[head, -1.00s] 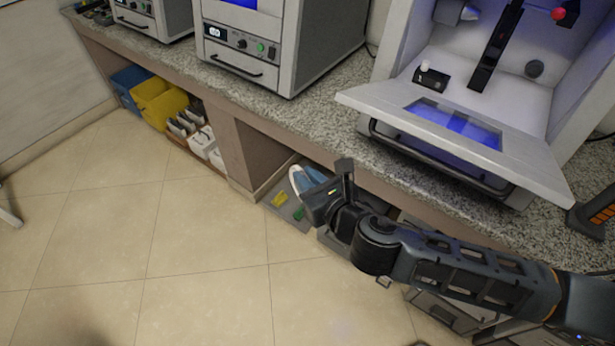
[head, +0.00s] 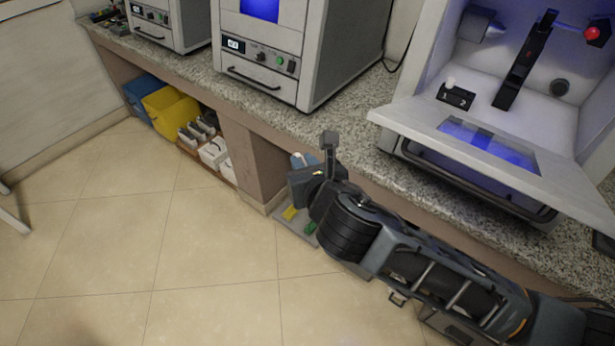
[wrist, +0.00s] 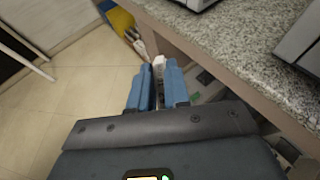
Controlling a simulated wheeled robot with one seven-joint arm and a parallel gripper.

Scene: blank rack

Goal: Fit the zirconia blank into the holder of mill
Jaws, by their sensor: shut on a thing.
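My gripper (head: 303,163) is just in front of the counter edge, left of the mill (head: 400,100). Its blue fingers show in the wrist view, close together around a narrow white piece, which looks like the zirconia blank (wrist: 158,66) seen edge-on. Inside is a black slanted bar (head: 526,62), possibly the holder. A grey spindle (head: 482,25) is at the upper left of the chamber.
The granite counter (head: 350,110) runs across, with two other machines on it, one of them this grey unit (head: 315,50). Below are a yellow bin (head: 170,108), a blue bin (head: 140,88) and white trays (head: 213,152). The floor (head: 100,235) at left is clear.

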